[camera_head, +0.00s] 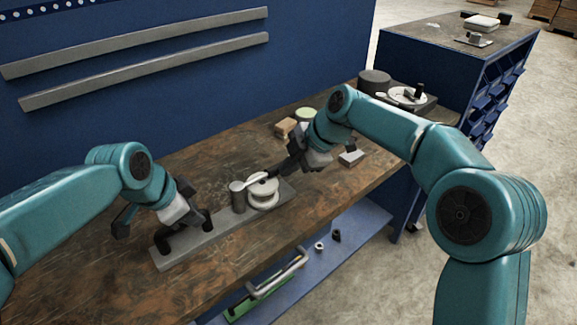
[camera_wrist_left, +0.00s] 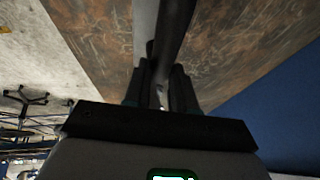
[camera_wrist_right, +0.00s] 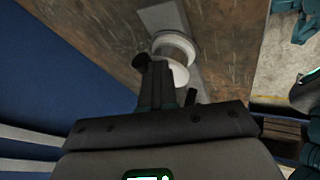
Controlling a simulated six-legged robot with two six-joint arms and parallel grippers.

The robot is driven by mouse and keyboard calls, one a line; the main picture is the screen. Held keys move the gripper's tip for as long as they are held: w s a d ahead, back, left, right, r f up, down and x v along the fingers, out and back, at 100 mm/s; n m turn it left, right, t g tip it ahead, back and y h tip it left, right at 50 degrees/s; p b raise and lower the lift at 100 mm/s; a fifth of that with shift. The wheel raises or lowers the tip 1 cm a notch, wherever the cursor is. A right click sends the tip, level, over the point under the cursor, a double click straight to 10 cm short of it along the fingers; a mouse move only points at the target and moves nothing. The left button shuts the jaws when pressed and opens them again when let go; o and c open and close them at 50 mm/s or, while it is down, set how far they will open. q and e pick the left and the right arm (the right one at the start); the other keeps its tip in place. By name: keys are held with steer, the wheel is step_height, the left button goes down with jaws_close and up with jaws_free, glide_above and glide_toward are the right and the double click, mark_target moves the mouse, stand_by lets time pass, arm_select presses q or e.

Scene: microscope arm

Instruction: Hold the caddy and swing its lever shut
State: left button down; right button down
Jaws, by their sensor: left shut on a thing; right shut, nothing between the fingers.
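The caddy is a long grey base plate (camera_head: 220,234) on the wooden bench, with a black handle (camera_head: 166,244) at its left end. A grey post (camera_head: 238,197) and a white spool-like part (camera_head: 263,192) stand on its right half. A pale lever (camera_head: 256,181) reaches from the post across the top of the spool toward my right gripper. My left gripper (camera_head: 188,222) is shut on the handle, a dark bar (camera_wrist_left: 174,35) in the left wrist view. My right gripper (camera_head: 280,169) is shut and empty beside the spool. In the right wrist view a black knob (camera_wrist_right: 141,62) shows beside its fingers; contact is unclear.
A tan block (camera_head: 286,128), a round green-topped item (camera_head: 305,114) and a small grey block (camera_head: 351,158) lie behind and right of my right gripper. A dark cylinder (camera_head: 374,82) stands at the far end. The front-left bench top is clear.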

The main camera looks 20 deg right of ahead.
steer(key=s+f+v, duration=0.1)
steer(key=s+v, duration=0.1)
steer(key=v, duration=1)
steer(key=shift+s+d, duration=0.25)
steer(key=shift+r, duration=0.1)
arm_select(q)
steer(key=c, duration=0.8)
jaws_free()
steer(key=shift+c, duration=0.2)
